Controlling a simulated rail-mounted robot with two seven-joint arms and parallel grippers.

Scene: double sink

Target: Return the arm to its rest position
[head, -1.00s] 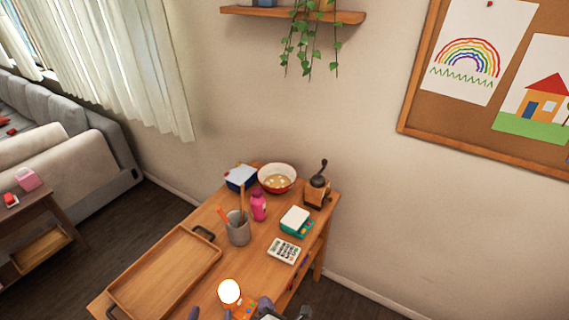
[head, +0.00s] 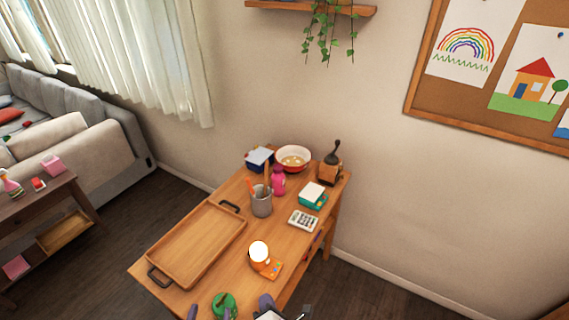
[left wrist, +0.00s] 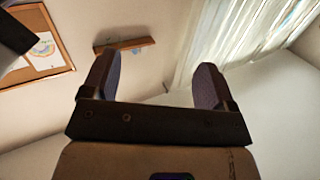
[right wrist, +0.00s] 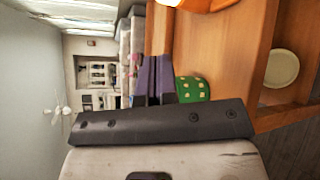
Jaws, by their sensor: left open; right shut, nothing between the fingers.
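My left gripper (head: 210,314) shows at the bottom edge of the head view. In the left wrist view its two purple fingers (left wrist: 156,85) stand wide apart, with nothing between them. My right gripper (head: 266,300) shows just right of it at the bottom edge. In the right wrist view its purple fingers (right wrist: 154,78) are together and hold nothing. A green round object with pale spots (right wrist: 192,88) shows beside these fingers; I cannot tell whether they are apart in depth. Most of both arms is out of view.
The wooden table (head: 215,282) carries a wooden tray (head: 190,245), a lit lamp (head: 259,252), a grey cup of utensils (head: 261,205), a calculator (head: 303,220), a pink bottle (head: 278,183), a bowl (head: 293,157) and a grinder (head: 331,170). The green object (head: 224,304) sits near the front edge.

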